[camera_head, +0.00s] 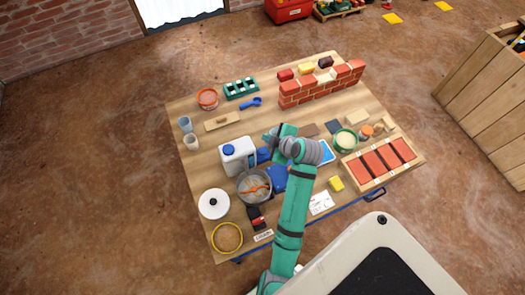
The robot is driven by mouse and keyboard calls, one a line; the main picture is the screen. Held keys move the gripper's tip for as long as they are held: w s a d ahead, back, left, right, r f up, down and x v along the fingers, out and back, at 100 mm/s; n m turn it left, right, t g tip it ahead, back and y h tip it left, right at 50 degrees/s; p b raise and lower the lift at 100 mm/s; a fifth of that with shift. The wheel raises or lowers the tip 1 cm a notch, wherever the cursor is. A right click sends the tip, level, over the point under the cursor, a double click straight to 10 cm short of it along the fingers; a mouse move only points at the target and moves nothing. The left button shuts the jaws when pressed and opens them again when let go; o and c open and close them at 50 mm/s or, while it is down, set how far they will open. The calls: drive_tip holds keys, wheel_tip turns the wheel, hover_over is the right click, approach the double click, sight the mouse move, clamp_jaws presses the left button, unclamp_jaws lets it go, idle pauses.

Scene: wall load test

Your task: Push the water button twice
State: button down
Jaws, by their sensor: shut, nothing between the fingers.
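A white water container (238,157) with a blue cap (229,150) stands upright on the table, left of my arm. A small blue part (264,155) shows beside its right side; I cannot tell whether this is the water button. My gripper (269,136) is over the table, right of and a little beyond the container, with my teal arm reaching up from below. It is shut and holds nothing. It looks apart from the container, but its fingertips are small and its height is hard to judge.
A grey pot (253,188) stands just below the container. A low brick wall (322,86) stands at the back right. A wooden tray of red bricks (369,183) and a bowl (345,140) are at right. A white lid (214,204) lies at left.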

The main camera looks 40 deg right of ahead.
sight(264, 153)
drive_tip(key=f, duration=0.4)
drive_tip(key=w+a+f, duration=0.1)
drive_tip(key=f, duration=0.2)
drive_tip(key=shift+s+d+f, duration=0.1)
drive_tip(key=shift+s+d, duration=0.15)
drive_tip(key=shift+w+a, duration=0.25)
idle(0.9)
drive_tip(key=shift+s+d, duration=0.25)
drive_tip(key=shift+a, duration=0.15)
drive_tip(key=shift+w+f, duration=0.1)
